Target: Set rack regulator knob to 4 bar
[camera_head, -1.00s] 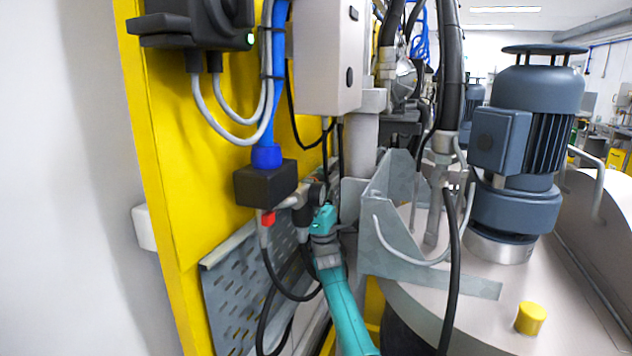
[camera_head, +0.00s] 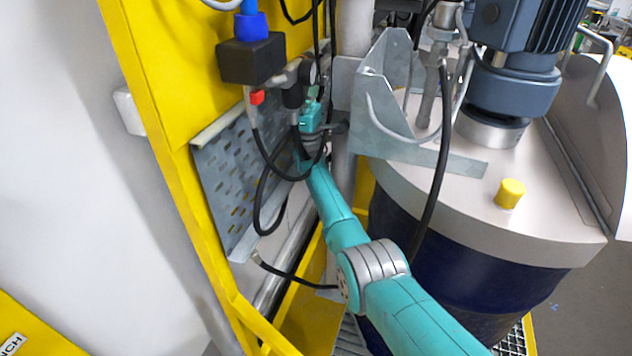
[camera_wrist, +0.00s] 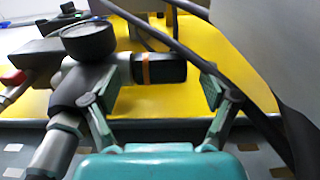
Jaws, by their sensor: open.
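The rack regulator shows in the wrist view as a dark grey body with a round gauge (camera_wrist: 88,42) on top, its face not readable. Its black knob (camera_wrist: 168,68) with an orange band points to the right. My open gripper (camera_wrist: 162,82) has one finger on each side of the knob, with a gap visible at the right finger. I cannot tell whether the left finger touches the regulator body. In the head view my gripper (camera_head: 312,100) is beside the regulator (camera_head: 292,92), below the gauge (camera_head: 308,70), and partly hides the knob.
A grey bracket (camera_head: 385,115) and the drum lid (camera_head: 450,190) stand close on the right. A dark cable crosses the wrist view's upper right.

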